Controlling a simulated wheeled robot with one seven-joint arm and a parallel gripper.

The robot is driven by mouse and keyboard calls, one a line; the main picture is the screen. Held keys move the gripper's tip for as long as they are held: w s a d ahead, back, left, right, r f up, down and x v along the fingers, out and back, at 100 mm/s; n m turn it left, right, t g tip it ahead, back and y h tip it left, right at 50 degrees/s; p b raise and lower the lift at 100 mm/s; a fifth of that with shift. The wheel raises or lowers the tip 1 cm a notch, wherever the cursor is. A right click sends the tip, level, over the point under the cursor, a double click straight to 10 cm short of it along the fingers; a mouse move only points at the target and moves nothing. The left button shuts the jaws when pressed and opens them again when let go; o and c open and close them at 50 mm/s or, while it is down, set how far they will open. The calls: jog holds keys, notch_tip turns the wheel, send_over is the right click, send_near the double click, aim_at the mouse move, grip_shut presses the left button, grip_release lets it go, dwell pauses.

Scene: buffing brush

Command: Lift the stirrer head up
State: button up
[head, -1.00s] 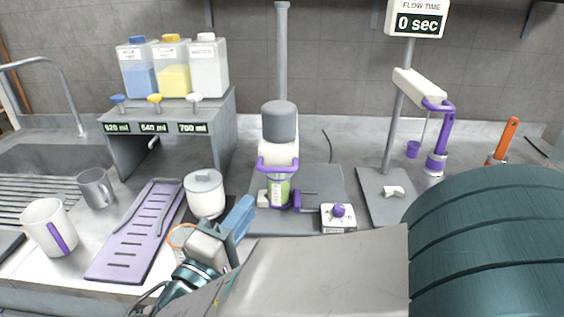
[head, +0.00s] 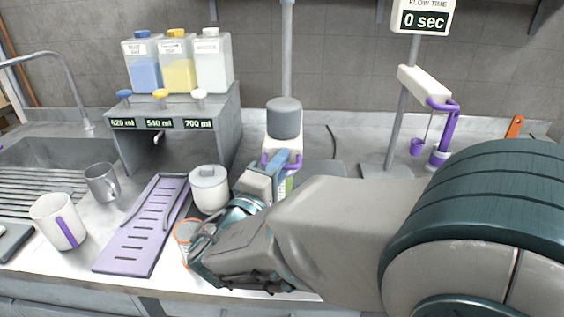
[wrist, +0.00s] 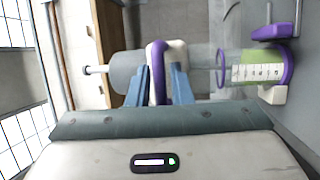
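The stirrer head (head: 284,118) is a grey cylinder on a white body with a purple handle, on a tall grey post. In the wrist view its grey end (wrist: 125,70) and purple handle (wrist: 157,62) show side by side. My gripper (head: 287,158) is at the handle, its blue fingers on both sides of the purple bar in the wrist view (wrist: 160,80). The fingers stand apart; I see no clear grip on the bar. A beaker with green liquid and a scale (wrist: 257,70) sits below the head; my arm partly hides it in the head view.
A dispenser rack (head: 225,125) with several bottles stands behind left. A white lidded jar (head: 210,190), purple tray (head: 145,225) and mugs (head: 58,220) lie left. A flow-time stand (head: 400,120) is at right. My arm covers the front right.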

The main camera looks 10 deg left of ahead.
grip_shut()
notch_tip(320, 180, up, 12)
jog(key=p, duration=0.2)
jog(key=shift+f+p, duration=0.2)
jog(key=shift+p, duration=0.2)
jog(key=shift+r, duration=0.1)
grip_release()
jog(key=shift+s+a, duration=0.1)
jog(key=b+v, duration=0.2)
jog(key=v, duration=1.1)
jog(key=shift+s+f, duration=0.25)
jog(key=shift+s, duration=0.1)
